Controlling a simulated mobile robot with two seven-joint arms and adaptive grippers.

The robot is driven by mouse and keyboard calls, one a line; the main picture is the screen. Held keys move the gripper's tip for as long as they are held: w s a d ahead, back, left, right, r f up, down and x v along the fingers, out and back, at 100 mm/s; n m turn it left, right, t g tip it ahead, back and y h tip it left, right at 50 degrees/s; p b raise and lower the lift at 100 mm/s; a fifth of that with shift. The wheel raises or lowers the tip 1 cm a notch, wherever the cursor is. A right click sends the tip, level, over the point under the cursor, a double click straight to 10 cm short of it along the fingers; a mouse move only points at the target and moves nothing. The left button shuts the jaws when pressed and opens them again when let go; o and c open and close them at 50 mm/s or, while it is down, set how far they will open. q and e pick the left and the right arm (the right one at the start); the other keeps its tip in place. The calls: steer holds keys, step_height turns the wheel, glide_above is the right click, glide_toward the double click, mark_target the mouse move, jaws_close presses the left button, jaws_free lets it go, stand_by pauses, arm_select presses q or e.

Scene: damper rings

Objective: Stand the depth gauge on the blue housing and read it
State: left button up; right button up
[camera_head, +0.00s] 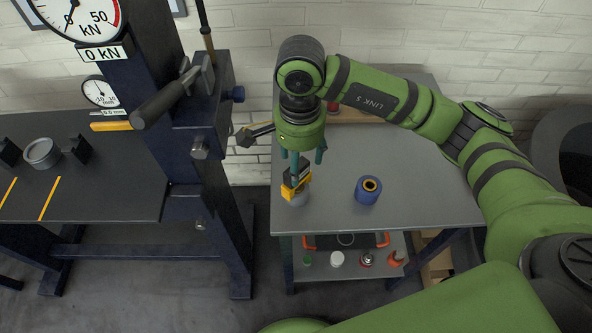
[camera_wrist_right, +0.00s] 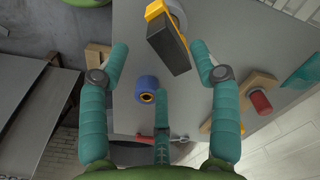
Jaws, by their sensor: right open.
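The depth gauge (camera_head: 297,183), a yellow and black body, stands near the left front of the grey table, with a grey round part under it. The blue housing (camera_head: 368,190), a short cylinder with a dark bore and a tan inner ring, stands upright to its right, apart from it. My right gripper (camera_head: 302,158) is open, pointing down over the gauge. The gauge's reading cannot be made out. My left gripper is not in view.
A dark blue press (camera_head: 190,120) with dials stands left of the table. Its bench (camera_head: 100,190) carries a grey ring (camera_head: 41,153) between black blocks. A wooden block with a red part (camera_wrist_right: 258,100) sits at the table's back. The table's right side (camera_head: 430,190) is clear.

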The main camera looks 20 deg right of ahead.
mark_target(288, 191)
steer(key=f, duration=0.1)
steer(key=f+p, duration=0.2)
steer(key=shift+w+d+f, duration=0.1)
steer(key=shift+w+f, duration=0.15)
steer(key=shift+f, duration=0.65)
jaws_close()
steer(key=shift+w+r, duration=0.1)
steer(key=shift+r, duration=0.05)
